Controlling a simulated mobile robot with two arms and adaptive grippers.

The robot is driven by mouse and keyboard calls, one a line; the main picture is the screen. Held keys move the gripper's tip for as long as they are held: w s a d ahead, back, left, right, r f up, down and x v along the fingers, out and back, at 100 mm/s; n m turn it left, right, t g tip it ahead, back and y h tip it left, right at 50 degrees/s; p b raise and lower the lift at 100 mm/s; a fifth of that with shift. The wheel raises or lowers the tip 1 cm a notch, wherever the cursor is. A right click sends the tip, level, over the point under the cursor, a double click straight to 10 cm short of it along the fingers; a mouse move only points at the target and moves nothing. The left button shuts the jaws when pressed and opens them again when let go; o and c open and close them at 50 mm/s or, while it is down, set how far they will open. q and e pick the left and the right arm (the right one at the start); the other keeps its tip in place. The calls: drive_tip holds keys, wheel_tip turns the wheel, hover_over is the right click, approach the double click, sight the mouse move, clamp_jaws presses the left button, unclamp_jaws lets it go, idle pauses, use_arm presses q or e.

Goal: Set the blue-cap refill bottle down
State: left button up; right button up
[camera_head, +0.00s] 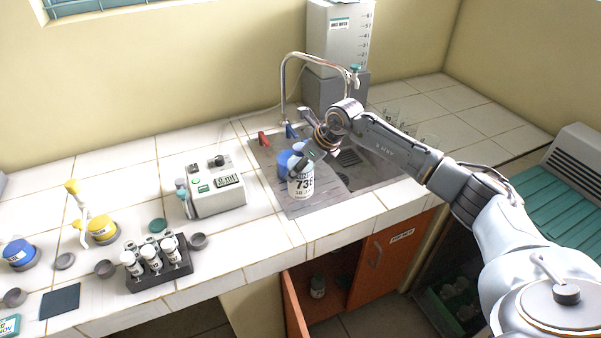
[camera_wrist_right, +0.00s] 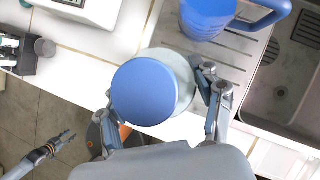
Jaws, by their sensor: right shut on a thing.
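The blue-cap refill bottle (camera_head: 301,187) is white with a dark-printed label and appears upright over the sink's ribbed drainboard (camera_head: 325,193) in the head view. Its round blue cap (camera_wrist_right: 145,92) fills the middle of the right wrist view. My right gripper (camera_head: 308,160) is shut around the bottle, with a finger on each side in the wrist view (camera_wrist_right: 160,98). I cannot tell whether the bottle's base touches the drainboard. What looks like my left gripper (camera_wrist_right: 66,138) shows small at the lower left of the wrist view; its opening is unclear.
A blue handled vessel (camera_wrist_right: 208,14) stands close behind the bottle. The sink basin (camera_head: 365,168) and tap (camera_head: 284,90) are to the right and behind. A grey-white meter (camera_head: 215,194) and a vial rack (camera_head: 158,274) stand left. A cabinet door (camera_head: 294,305) hangs open below.

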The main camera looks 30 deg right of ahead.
wheel_tip(320, 180, down, 3)
drive_tip(key=shift+w+p, duration=0.1)
drive_tip(key=shift+p, duration=0.25)
drive_tip(key=shift+d+f, duration=0.1)
drive_tip(key=shift+f, duration=0.1)
drive_tip(key=o, duration=1.6)
drive_tip(key=shift+r, duration=0.25)
drive_tip(key=b+v, duration=0.2)
drive_tip(key=v, duration=0.9)
drive_tip(key=shift+s+d+r+b, duration=0.15)
drive_tip(key=shift+s+r+b, duration=0.1)
drive_tip(key=shift+r+b, duration=0.1)
